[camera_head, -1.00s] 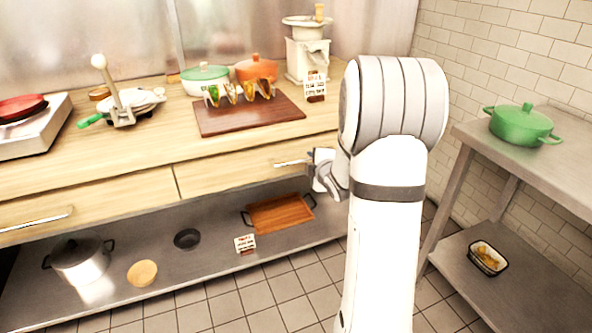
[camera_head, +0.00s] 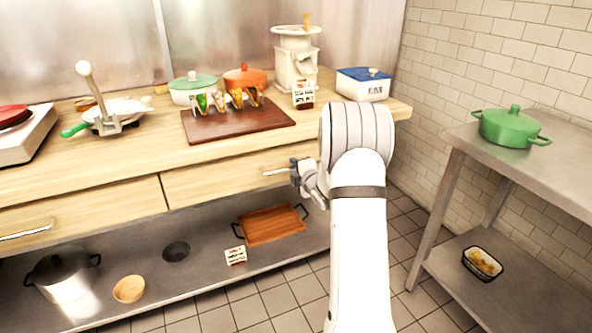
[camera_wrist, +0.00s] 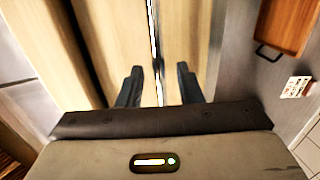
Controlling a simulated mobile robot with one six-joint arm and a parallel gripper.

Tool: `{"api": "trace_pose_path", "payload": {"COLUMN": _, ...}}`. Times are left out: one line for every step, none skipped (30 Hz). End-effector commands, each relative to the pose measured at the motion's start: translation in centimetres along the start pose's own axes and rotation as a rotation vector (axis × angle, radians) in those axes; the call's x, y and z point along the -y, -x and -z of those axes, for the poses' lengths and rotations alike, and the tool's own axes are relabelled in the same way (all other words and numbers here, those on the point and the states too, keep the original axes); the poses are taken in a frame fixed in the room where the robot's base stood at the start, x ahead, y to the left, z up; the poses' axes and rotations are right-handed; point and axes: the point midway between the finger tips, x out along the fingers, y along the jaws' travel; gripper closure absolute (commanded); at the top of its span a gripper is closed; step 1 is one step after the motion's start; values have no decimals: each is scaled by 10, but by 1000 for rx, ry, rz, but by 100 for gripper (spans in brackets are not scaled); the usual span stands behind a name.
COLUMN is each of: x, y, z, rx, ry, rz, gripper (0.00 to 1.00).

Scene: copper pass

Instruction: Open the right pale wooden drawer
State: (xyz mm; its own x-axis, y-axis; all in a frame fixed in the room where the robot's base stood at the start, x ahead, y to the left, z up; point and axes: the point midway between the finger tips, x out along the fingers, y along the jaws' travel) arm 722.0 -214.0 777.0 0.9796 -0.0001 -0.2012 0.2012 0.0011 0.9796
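The right pale wooden drawer (camera_head: 215,182) sits under the counter, beside the left drawer; its front looks about flush with that one. Its silver bar handle (camera_head: 275,171) projects from the front, with its right end hidden by my gripper. My gripper (camera_head: 296,174) is at the handle, partly hidden by my arm. In the wrist view, the two dark fingertips of my gripper (camera_wrist: 158,72) are apart, one on each side of the bright handle (camera_wrist: 154,35), with visible gaps between fingers and bar. The pale drawer front (camera_wrist: 185,35) lies behind them.
The counter (camera_head: 150,150) holds a taco board (camera_head: 235,127), pots and a blue-lidded box (camera_head: 363,86). The steel shelf (camera_head: 205,270) below carries a wooden tray (camera_head: 272,226) and a pot (camera_head: 62,275). A steel table (camera_head: 560,150) stands at right. Tiled floor lies between.

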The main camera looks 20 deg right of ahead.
Motion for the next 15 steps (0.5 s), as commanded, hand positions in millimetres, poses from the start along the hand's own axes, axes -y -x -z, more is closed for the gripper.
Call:
{"api": "trace_pose_path", "payload": {"x": 0, "y": 0, "z": 0, "rx": 0, "ry": 0, "rz": 0, "gripper": 67}}
{"api": "trace_pose_path", "payload": {"x": 0, "y": 0, "z": 0, "rx": 0, "ry": 0, "rz": 0, "gripper": 67}}
{"api": "trace_pose_path", "payload": {"x": 0, "y": 0, "z": 0, "rx": 0, "ry": 0, "rz": 0, "gripper": 67}}
{"api": "trace_pose_path", "payload": {"x": 0, "y": 0, "z": 0, "rx": 0, "ry": 0, "rz": 0, "gripper": 67}}
{"api": "trace_pose_path", "payload": {"x": 0, "y": 0, "z": 0, "rx": 0, "ry": 0, "rz": 0, "gripper": 67}}
{"api": "trace_pose_path", "payload": {"x": 0, "y": 0, "z": 0, "rx": 0, "ry": 0, "rz": 0, "gripper": 69}}
{"api": "trace_pose_path", "payload": {"x": 0, "y": 0, "z": 0, "rx": 0, "ry": 0, "rz": 0, "gripper": 72}}
{"api": "trace_pose_path", "payload": {"x": 0, "y": 0, "z": 0, "rx": 0, "ry": 0, "rz": 0, "gripper": 74}}
{"api": "trace_pose_path", "payload": {"x": 0, "y": 0, "z": 0, "rx": 0, "ry": 0, "rz": 0, "gripper": 77}}
{"api": "trace_pose_path", "payload": {"x": 0, "y": 0, "z": 0, "rx": 0, "ry": 0, "rz": 0, "gripper": 80}}
{"api": "trace_pose_path", "payload": {"x": 0, "y": 0, "z": 0, "rx": 0, "ry": 0, "rz": 0, "gripper": 82}}
{"api": "trace_pose_path", "payload": {"x": 0, "y": 0, "z": 0, "rx": 0, "ry": 0, "rz": 0, "gripper": 85}}
{"api": "trace_pose_path", "payload": {"x": 0, "y": 0, "z": 0, "rx": 0, "ry": 0, "rz": 0, "gripper": 88}}
{"api": "trace_pose_path", "payload": {"x": 0, "y": 0, "z": 0, "rx": 0, "ry": 0, "rz": 0, "gripper": 90}}
{"api": "trace_pose_path", "payload": {"x": 0, "y": 0, "z": 0, "rx": 0, "ry": 0, "rz": 0, "gripper": 94}}
